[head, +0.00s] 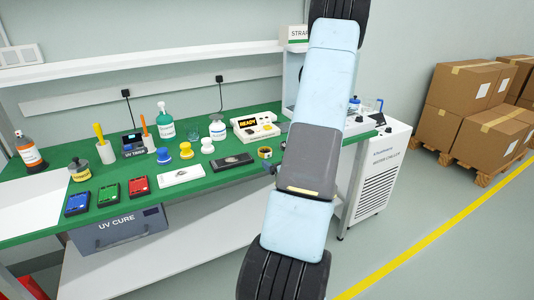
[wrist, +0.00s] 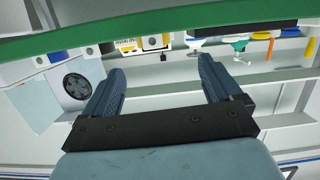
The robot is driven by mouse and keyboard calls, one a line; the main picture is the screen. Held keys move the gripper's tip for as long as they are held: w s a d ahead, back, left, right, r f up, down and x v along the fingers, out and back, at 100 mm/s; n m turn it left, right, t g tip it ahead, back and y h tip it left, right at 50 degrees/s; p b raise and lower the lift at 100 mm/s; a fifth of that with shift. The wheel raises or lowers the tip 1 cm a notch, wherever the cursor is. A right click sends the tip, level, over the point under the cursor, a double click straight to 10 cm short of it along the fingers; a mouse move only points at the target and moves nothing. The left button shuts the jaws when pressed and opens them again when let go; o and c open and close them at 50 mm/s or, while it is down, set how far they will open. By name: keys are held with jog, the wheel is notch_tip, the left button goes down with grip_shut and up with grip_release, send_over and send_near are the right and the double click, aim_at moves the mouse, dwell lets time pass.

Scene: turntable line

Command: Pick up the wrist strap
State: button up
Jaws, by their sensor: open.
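I cannot pick out the wrist strap with certainty in either view. A white stand (head: 293,40) at the back of the bench carries a sign whose visible letters read "STRA"; my arm covers much of the area around it. In the wrist view my gripper (wrist: 160,63) is open, its two dark fingers wide apart with nothing between them. The green bench (wrist: 60,45) edge crosses the top of that view, beyond the fingertips.
A white chiller (head: 376,180) stands right of my arm. Cardboard boxes (head: 440,130) sit on pallets at right. The floor (head: 440,215) before them is clear.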

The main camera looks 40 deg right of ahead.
aim_at(268, 152)
jog(key=shift+m+t, duration=0.3)
jog(key=x, duration=0.4)
jog(key=d+f+x, duration=0.1)
jog(key=x, duration=0.1)
jog(key=shift+w+f, duration=0.1)
jog(key=shift+r+x, duration=0.15)
jog(key=shift+x, duration=1.35)
jog(key=shift+r+x, duration=0.2)
jog(key=shift+x, duration=1.3)
jog(key=shift+d, duration=0.15)
jog(key=c, duration=1)
